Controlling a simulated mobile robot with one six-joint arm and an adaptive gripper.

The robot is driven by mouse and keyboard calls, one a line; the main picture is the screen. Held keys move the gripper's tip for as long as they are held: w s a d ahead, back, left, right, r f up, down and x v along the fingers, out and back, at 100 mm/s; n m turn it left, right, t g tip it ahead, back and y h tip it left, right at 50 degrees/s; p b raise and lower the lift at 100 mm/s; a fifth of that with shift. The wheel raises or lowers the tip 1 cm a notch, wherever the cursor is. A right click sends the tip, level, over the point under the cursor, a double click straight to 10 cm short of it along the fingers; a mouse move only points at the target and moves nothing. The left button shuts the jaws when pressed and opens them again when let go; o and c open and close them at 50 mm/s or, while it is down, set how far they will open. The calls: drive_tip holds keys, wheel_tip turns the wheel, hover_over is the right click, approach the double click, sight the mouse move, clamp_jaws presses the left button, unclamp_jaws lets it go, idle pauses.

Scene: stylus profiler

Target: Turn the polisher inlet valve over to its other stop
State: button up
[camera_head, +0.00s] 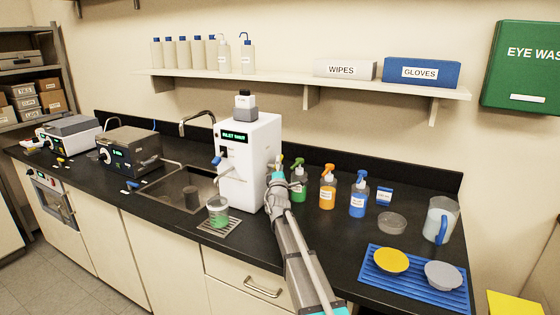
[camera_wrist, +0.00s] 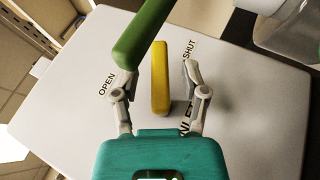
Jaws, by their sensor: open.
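The polisher is a white unit (camera_head: 248,160) on the counter, its green display seeming to read INLET SHUT. My gripper (camera_head: 277,178) is at its right side. In the wrist view, a yellow lever (camera_wrist: 160,75) stands out from a pale panel (camera_wrist: 75,95) marked OPEN on the left and SHUT on the right. My gripper's open fingers (camera_wrist: 159,78) are on either side of the yellow lever, with gaps visible. A green lever (camera_wrist: 142,35) slants across the upper left finger, closer to the camera. The lettering under the lever is partly hidden by my gripper.
Green (camera_head: 298,187), orange (camera_head: 327,193) and blue (camera_head: 358,203) spray bottles stand right of the polisher. A cup of green liquid (camera_head: 218,212) sits on a grate at its front. A sink (camera_head: 184,190) is to the left; a blue mat (camera_head: 415,290) is at right.

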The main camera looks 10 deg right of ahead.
drive_tip(key=shift+w+d+r, duration=0.1)
drive_tip(key=shift+w+r, duration=0.1)
drive_tip(key=shift+w, duration=0.2)
clamp_jaws()
